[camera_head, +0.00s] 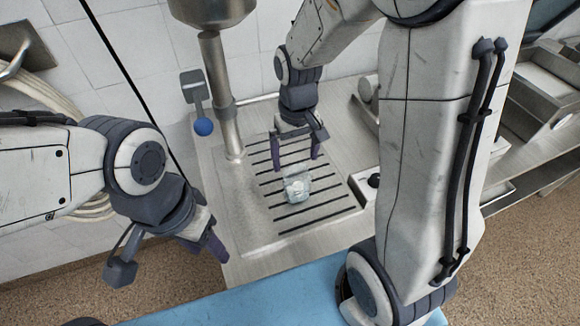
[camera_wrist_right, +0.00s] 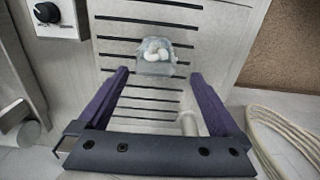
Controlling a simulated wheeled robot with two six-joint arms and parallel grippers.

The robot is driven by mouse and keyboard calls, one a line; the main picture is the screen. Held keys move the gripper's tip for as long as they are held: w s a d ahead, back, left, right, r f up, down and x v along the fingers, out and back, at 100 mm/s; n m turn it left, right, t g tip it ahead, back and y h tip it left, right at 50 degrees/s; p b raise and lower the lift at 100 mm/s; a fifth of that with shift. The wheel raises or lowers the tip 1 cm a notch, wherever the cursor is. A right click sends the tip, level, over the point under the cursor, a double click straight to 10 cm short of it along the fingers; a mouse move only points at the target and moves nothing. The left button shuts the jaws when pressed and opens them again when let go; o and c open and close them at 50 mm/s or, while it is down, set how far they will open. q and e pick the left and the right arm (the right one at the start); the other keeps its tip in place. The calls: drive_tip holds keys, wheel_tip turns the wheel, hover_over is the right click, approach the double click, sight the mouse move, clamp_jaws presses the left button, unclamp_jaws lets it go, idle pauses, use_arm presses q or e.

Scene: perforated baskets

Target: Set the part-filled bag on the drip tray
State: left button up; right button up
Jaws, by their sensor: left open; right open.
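The part-filled bag (camera_head: 297,187) is small and clear with white pieces inside. It rests on the slotted drip tray (camera_head: 325,213), over the dark slots. In the right wrist view the bag (camera_wrist_right: 156,57) lies just beyond my fingertips, with tray slots (camera_wrist_right: 150,20) around it. My right gripper (camera_head: 298,165) is open above the tray, behind the bag in the head view. Its two purple fingers (camera_wrist_right: 158,80) are spread wide with nothing between them. My left gripper (camera_head: 222,250) is open and empty, left of the tray near the counter's front edge.
A black knob (camera_wrist_right: 46,12) on a light box is by the tray. A blue surface (camera_head: 240,304) lies in front. Coiled hose (camera_wrist_right: 285,130) lies to one side.

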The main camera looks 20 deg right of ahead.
drive_tip(key=s+a+r+n, duration=0.2)
drive_tip(key=s+a, duration=0.4)
drive_tip(key=s, duration=0.3)
drive_tip(key=s+a+r+n+y, duration=0.1)
drive_tip(key=s+a+r+n, duration=0.2)
drive_tip(key=s, duration=0.5)
drive_tip(key=a+n, duration=0.1)
drive_tip(key=a, duration=0.1)
drive_tip(key=shift+s+a+r+n, duration=0.3)
drive_tip(key=shift+s+a+n, duration=0.1)
idle(0.7)
